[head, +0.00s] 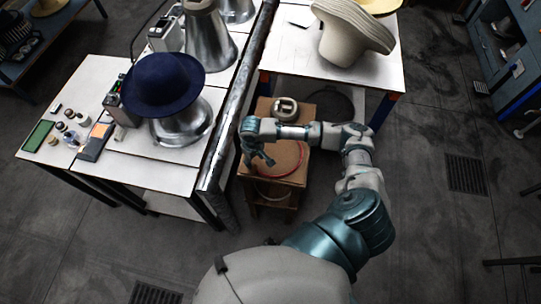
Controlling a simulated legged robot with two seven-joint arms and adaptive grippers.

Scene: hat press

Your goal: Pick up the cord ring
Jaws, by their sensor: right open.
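The cord ring (300,163) shows as a thin red loop lying on a low brown wooden stand (262,182) in the head view. Part of the loop is hidden behind my right arm. My right gripper (260,162) is open and empty, above the left side of the stand, just left of the visible red arc. Its height over the stand is hard to judge. My left gripper is not in view.
A white table (60,165) with a blue hat (163,84) on a metal form stands left of the stand. Another white table (385,72) with a pale hat (350,32) is behind. A small pale round object (285,107) sits on the stand's far part.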

